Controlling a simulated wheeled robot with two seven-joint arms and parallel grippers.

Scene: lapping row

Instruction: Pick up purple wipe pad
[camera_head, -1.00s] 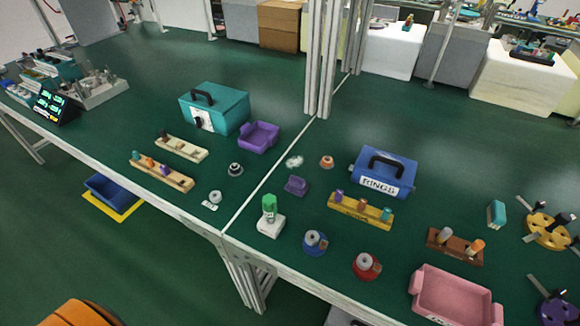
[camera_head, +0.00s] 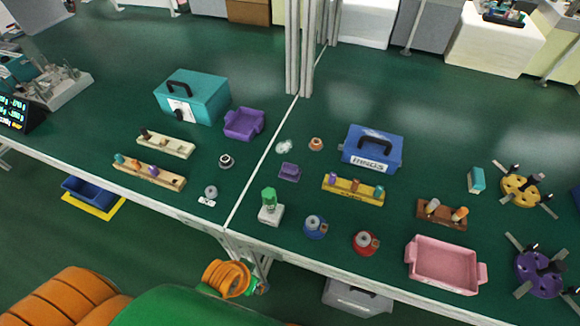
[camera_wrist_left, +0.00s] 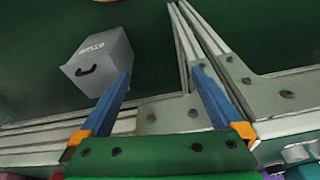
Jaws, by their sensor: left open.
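The purple wipe pad (camera_head: 289,172) appears to be the small purple block lying on the green bench top, just right of the white dividing strip in the head view. My left arm, orange and green, comes in at the bottom of the head view, in front of the bench edge and well short of the pad. In the left wrist view my left gripper (camera_wrist_left: 160,72) is open, with blue fingers apart and nothing between them. It points at the bench frame and floor; the pad is not in that view. My right gripper is not in view.
The bench's front edge (camera_head: 300,263) lies between my arm and the pad. A grey box (camera_wrist_left: 98,62) stands below.

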